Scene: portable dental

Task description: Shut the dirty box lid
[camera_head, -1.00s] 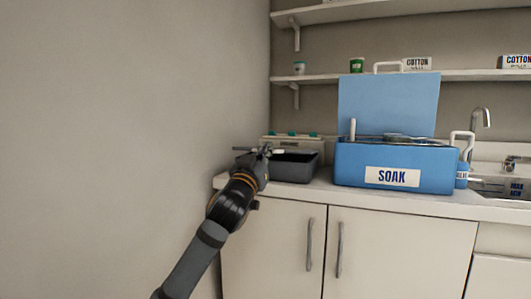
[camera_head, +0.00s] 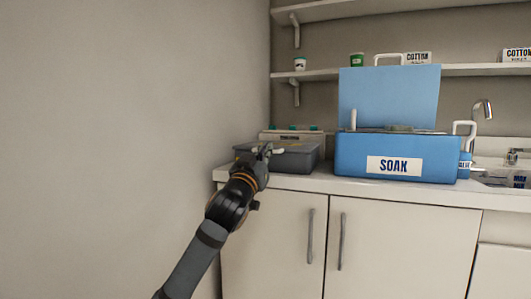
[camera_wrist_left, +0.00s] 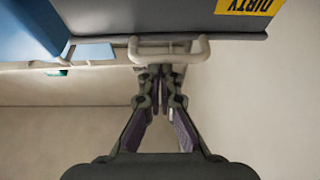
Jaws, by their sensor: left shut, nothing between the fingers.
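The dirty box (camera_head: 300,163) is a dark grey box on the counter beside the left wall. Its grey lid (camera_head: 300,149) lies low over the box, and no open interior shows; I cannot tell whether it is fully seated. In the left wrist view the lid (camera_wrist_left: 165,17) bears a yellow "DIRTY" label (camera_wrist_left: 248,6) and a pale handle (camera_wrist_left: 172,50) at its edge. My left gripper (camera_head: 266,150) is at the handle, shut and empty. Its fingertips (camera_wrist_left: 160,72) overlap the handle in view; contact is unclear. My right gripper is not in view.
A blue "SOAK" box (camera_head: 345,158) with its lid raised stands right of the dirty box. A pale case with teal latches (camera_head: 292,132) sits behind the dirty box. The wall (camera_head: 120,120) is close on the left. A sink (camera_head: 500,180) is at far right.

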